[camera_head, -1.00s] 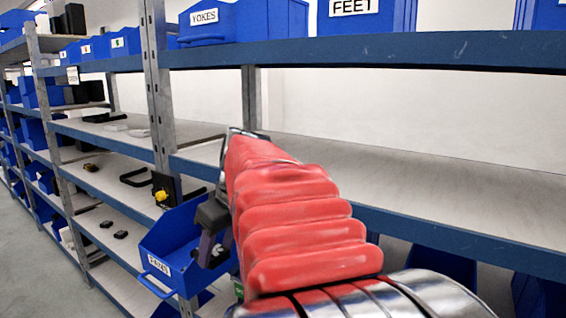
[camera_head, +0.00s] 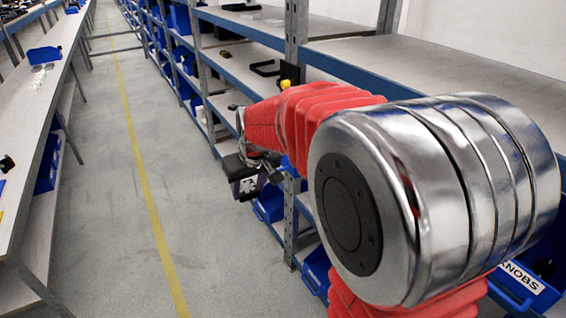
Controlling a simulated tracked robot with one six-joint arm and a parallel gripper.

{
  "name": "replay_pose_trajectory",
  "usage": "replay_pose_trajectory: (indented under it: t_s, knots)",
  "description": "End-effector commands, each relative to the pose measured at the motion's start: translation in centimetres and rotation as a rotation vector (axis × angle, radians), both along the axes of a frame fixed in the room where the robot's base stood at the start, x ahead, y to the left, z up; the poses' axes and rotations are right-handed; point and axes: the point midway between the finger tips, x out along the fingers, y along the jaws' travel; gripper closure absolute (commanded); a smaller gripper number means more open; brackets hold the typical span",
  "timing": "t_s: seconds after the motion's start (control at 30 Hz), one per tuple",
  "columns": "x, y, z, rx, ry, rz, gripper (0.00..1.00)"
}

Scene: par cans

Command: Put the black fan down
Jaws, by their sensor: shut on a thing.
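My gripper (camera_head: 268,178) is beyond the red sleeve of my arm, out over the aisle beside the right shelving. It is shut on a dark, boxy thing with a greyish patterned face, which looks like the black fan (camera_head: 236,167). The fan is held in the air, clear of the shelf edge. The fingers are small here and partly mixed with the fan's outline. My arm's large chrome joint and red sleeve hide part of the right shelving.
A long bench (camera_head: 60,40) stands left with a blue bin (camera_head: 44,55). The grey aisle floor (camera_head: 110,200) between is clear, with a yellow line.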

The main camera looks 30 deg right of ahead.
Motion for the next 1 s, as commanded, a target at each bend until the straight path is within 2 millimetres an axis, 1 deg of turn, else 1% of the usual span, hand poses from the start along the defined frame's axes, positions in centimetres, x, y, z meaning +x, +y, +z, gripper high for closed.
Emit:
replay_pose_trajectory:
  t_s: [0.03, 0.1, 0.2, 0.3, 0.43, 1.0]
  knots:
    - [0.7, 1.7, -1.3, 0.001, 0.004, 0.009, 0.76]
    - [1.7, 3.5, -2.7, 0.002, 0.001, 0.009, 0.76]
    - [2.7, 5.7, -4.2, 0.003, -0.005, 0.01, 0.76]
    - [3.3, 7.0, -5.1, 0.004, -0.01, 0.008, 0.76]
    - [3.6, 7.6, -5.5, 0.005, -0.012, 0.006, 0.76]
    - [3.6, 7.7, -5.5, 0.006, -0.012, 0.008, 0.76]
